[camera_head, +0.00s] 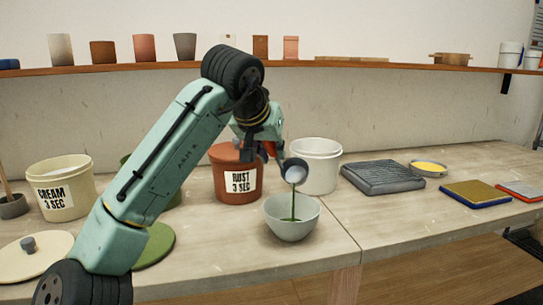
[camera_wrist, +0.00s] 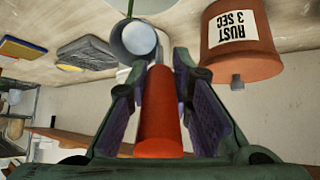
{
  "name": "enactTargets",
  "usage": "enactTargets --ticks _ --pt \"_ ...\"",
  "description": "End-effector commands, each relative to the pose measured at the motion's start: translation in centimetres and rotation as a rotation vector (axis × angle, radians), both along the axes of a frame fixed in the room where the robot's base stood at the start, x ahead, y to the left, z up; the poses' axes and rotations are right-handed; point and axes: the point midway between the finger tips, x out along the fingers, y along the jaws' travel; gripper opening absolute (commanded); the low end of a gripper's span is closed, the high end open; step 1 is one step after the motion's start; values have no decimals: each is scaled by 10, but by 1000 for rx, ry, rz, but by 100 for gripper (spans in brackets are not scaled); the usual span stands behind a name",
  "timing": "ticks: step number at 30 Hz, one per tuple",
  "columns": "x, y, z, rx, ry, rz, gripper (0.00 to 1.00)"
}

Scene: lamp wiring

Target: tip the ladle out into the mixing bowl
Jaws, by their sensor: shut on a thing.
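My gripper (camera_head: 268,149) is shut on the orange-red handle of the ladle; in the wrist view the handle (camera_wrist: 158,120) lies between the two fingers (camera_wrist: 155,72). The ladle's grey-white cup (camera_head: 295,171) is tilted over the mixing bowl and apart from it. A thin dark green stream (camera_head: 293,205) runs from the cup down into the bowl. The mixing bowl (camera_head: 292,228) is pale grey-white and stands upright on the bench near its front. The cup also shows in the wrist view (camera_wrist: 134,42). How much the cup still holds is hidden.
A rust bucket (camera_head: 236,180) labelled "RUST 3 SEC" and a white bucket (camera_head: 317,168) stand close behind the bowl. A cream bucket (camera_head: 62,192) is at the left. A dark ribbed slab (camera_head: 382,177) and a yellow dish (camera_head: 428,168) lie right.

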Motion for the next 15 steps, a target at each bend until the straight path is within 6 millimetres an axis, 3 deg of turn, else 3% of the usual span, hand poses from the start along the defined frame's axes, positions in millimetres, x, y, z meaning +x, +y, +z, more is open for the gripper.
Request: enactTargets --ticks 15 --pt "-9 -2 -8 -14 -76 0 0"
